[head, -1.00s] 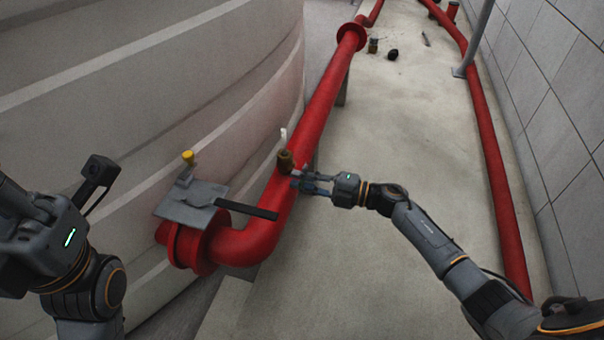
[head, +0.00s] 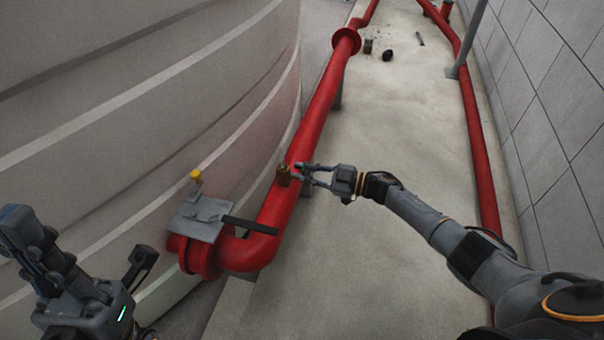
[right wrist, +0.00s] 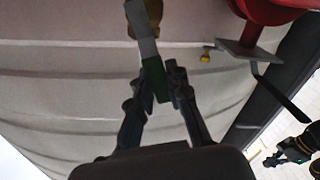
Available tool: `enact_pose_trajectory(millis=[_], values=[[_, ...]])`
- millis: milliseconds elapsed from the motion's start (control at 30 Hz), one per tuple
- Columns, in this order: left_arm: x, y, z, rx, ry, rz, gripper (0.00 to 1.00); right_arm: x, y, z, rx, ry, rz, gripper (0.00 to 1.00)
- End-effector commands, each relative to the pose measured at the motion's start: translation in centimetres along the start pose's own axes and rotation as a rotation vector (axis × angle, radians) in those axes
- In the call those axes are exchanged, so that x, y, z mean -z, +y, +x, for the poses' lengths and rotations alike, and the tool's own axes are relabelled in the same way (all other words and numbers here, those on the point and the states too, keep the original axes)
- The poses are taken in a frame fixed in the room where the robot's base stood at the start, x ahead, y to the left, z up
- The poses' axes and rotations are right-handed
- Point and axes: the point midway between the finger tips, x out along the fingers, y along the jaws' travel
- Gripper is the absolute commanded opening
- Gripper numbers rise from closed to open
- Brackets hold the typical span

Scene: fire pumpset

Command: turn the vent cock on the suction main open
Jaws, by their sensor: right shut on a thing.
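The vent cock (head: 284,175) is a small brass body on top of the red suction main (head: 312,135), in the middle of the head view. In the right wrist view its brass part (right wrist: 146,8) shows at the top edge, with a pale lever (right wrist: 147,48) running from it to a green end. My right gripper (head: 298,173) reaches in from the right beside the cock. In the right wrist view its fingers (right wrist: 164,82) are shut on the lever's green end.
A grey plate (head: 200,218) with a yellow-topped fitting (head: 196,176) and a dark bar (head: 250,225) sits at the main's near bend. A large pale tank (head: 130,110) stands left. Another red pipe (head: 478,140) runs along the right wall.

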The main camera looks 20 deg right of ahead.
Motion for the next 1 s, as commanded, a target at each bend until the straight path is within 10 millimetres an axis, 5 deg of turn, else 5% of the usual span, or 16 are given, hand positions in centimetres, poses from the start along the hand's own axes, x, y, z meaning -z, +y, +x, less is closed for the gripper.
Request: enact_pose_trajectory(millis=[500,1000], values=[[0.0,0.0,0.0,0.0,0.0,-0.001,0.0,-0.2,2.4,0.0,-0.002,0.005,0.339,0.0],[0.0,0.0,0.0,0.0,0.0,-0.001,0.0,-0.4,2.8,0.0,-0.003,0.004,0.406,0.0]])
